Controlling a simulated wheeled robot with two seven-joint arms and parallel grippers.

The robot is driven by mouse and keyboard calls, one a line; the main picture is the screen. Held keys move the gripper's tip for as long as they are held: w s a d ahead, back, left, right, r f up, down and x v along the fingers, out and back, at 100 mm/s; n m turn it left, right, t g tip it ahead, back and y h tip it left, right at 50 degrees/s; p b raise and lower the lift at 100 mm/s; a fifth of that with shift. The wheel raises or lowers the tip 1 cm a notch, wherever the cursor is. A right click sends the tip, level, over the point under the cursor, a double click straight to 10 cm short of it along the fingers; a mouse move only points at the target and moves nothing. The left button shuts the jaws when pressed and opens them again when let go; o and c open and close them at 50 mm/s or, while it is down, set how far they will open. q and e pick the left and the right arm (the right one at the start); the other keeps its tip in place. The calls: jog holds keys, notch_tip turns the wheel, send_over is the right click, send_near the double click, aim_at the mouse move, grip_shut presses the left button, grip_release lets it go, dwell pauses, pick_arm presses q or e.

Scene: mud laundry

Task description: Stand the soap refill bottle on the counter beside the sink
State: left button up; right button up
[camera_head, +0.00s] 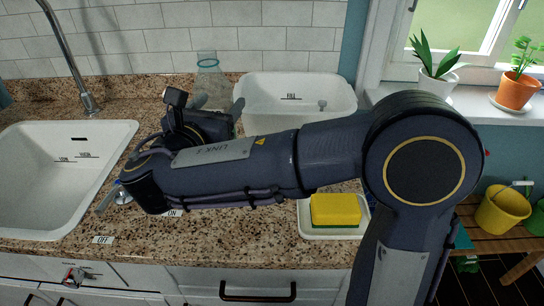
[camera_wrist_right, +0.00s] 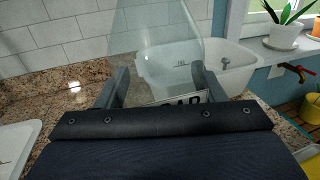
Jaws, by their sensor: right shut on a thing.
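The soap refill bottle (camera_head: 209,82) is clear and pale, and stands roughly upright behind my right wrist in the head view. In the right wrist view the bottle (camera_wrist_right: 158,40) is between the two fingers of my right gripper (camera_wrist_right: 160,84), which is shut on it. A partly hidden dark-lettered label shows low on it. My wrist hides its base, so I cannot tell whether it touches the counter. The granite counter (camera_head: 240,225) runs around the white sink (camera_head: 45,190), which lies to the left of the bottle. My left gripper is not in view.
A white basin marked FILL (camera_head: 297,95) stands close to the right of the bottle. A yellow sponge (camera_head: 335,209) lies in a white tray (camera_head: 333,232) at the front. A tap (camera_head: 75,60) rises behind the sink. Potted plants (camera_head: 437,75) stand on the sill.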

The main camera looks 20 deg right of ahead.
jog(key=d+f, duration=0.3)
jog(key=d, duration=0.1)
jog(key=w+d+f+b, duration=0.1)
jog(key=d+f, duration=0.3)
jog(key=d+f+b, duration=0.1)
jog(key=d+f, duration=0.3)
jog(key=shift+w+d+f, duration=0.2)
jog(key=shift+w, duration=0.1)
jog(key=shift+f, duration=0.4)
jog(key=shift+b, duration=0.3)
jog(key=shift+f, duration=0.25)
jog(key=o, duration=1.2)
